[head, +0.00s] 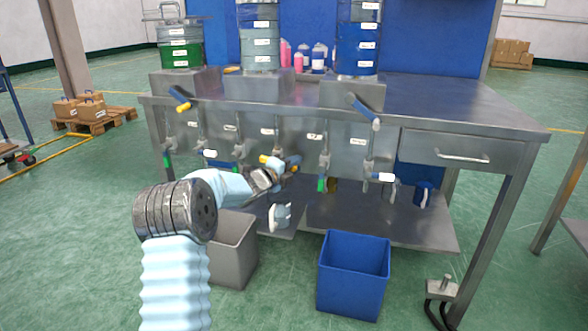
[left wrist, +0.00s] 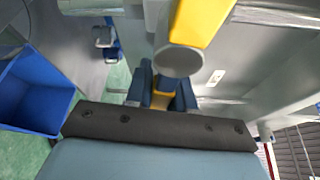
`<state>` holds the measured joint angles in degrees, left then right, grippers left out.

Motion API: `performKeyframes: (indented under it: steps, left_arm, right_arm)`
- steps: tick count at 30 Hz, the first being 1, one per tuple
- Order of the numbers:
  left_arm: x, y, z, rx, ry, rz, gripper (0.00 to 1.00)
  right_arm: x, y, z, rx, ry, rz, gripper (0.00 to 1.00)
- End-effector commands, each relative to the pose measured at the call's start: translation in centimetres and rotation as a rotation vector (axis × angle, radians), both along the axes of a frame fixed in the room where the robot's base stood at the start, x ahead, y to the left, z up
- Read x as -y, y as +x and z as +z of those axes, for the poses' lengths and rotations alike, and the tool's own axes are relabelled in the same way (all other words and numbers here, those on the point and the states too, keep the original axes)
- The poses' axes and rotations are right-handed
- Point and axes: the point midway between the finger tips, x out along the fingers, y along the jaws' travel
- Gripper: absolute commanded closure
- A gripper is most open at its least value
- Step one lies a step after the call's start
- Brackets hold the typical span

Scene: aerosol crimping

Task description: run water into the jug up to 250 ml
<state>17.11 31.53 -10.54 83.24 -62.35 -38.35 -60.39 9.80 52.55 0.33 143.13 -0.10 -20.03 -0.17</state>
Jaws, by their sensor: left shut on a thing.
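My left gripper (head: 277,177) reaches to the row of taps at the front of the steel bench. It is shut on a yellow-and-blue tap lever (head: 265,159) below the middle tank. In the left wrist view yellow shows between the blue fingertips (left wrist: 162,97), and a yellow part with a round grey end (left wrist: 182,58) is just beyond. A pale jug (head: 280,217) stands on the low shelf below the gripper; its water level is too small to read. The middle tank (head: 260,45) holds clear liquid. My right gripper is not in view.
A green tank (head: 180,55) and a blue tank (head: 357,45) stand on the bench. Other taps (head: 370,170) flank the held lever. A grey bin (head: 233,250) and a blue bin (head: 353,275) stand on the floor in front.

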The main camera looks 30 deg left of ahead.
Motion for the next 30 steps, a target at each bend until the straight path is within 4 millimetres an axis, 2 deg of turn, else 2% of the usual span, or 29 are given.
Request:
performKeyframes:
  steps: [1, 3, 7, 14, 15, 19, 27, 30]
  left_arm:
    - [-0.03, -0.01, -1.05, -0.011, 0.059, -0.001, 1.00]
    - [-0.16, -0.03, -1.50, -0.034, 0.151, -0.001, 1.00]
    - [-0.45, -0.12, -1.71, -0.060, 0.256, -0.001, 1.00]
    - [-0.50, -0.13, -1.64, -0.063, 0.262, 0.000, 1.00]
    - [-0.50, -0.13, -1.64, -0.063, 0.261, 0.000, 0.76]
    - [-0.50, -0.12, -1.63, -0.063, 0.260, 0.000, 0.56]
    - [-0.50, -0.18, -1.58, -0.062, 0.259, 0.000, 0.56]
    - [-0.60, -0.78, -1.49, -0.062, 0.259, 0.001, 0.56]
  right_arm:
    - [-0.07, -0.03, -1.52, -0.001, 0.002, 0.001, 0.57]
    - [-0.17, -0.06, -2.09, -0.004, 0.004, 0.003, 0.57]
    - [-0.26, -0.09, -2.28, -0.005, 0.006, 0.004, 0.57]
    - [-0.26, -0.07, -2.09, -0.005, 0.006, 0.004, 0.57]
    - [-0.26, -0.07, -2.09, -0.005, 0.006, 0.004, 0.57]
    - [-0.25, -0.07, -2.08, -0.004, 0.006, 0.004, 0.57]
    - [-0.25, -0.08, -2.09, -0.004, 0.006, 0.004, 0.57]
    - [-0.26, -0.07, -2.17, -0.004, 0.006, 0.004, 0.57]
